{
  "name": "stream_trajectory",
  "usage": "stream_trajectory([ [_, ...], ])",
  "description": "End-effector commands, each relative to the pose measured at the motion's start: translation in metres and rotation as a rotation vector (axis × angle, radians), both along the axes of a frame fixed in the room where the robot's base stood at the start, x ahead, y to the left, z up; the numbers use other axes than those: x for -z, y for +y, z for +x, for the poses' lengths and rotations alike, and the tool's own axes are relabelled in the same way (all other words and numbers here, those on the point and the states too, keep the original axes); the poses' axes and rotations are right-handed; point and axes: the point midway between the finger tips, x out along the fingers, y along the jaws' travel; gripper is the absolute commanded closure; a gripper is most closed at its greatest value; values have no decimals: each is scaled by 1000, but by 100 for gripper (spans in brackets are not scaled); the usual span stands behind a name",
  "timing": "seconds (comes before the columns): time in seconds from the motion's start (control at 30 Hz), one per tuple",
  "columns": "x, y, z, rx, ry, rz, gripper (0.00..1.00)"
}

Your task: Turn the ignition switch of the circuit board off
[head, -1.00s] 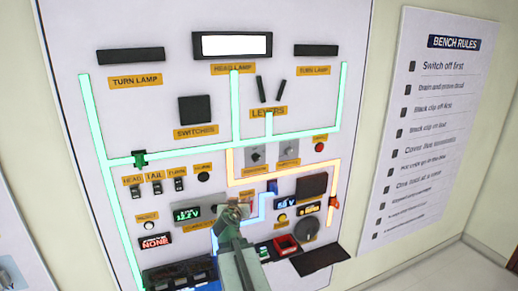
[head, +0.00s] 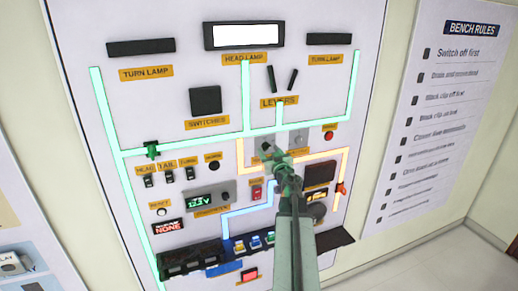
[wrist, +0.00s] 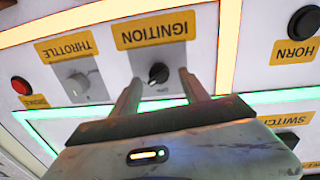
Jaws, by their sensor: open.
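The ignition switch (wrist: 158,73) is a small black rotary knob on a grey plate, beside its orange IGNITION label (wrist: 157,30) in the wrist view. My gripper (wrist: 161,79) is open, its two fingers pointing at the board with the knob between their tips in the picture. I cannot tell whether either finger touches it.
The throttle knob (wrist: 78,84) and a red button (wrist: 20,86) lie left of the ignition in the wrist view. The black horn button (wrist: 303,22) lies right. A dark shelf with coloured items (head: 250,241) juts out below. The head lamp (head: 243,36) is lit.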

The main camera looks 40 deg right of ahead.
Motion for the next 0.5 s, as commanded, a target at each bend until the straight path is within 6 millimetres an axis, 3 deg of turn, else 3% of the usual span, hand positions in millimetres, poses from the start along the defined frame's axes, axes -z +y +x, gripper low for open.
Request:
stream_trajectory([
  [0.1,0,-11,3,5,0,0,47],
  [0.33,0,-8,6,0,0,0,47],
  [0.37,0,-8,6,-1,0,0,53],
  [0.5,0,-6,8,-3,0,0,92],
])
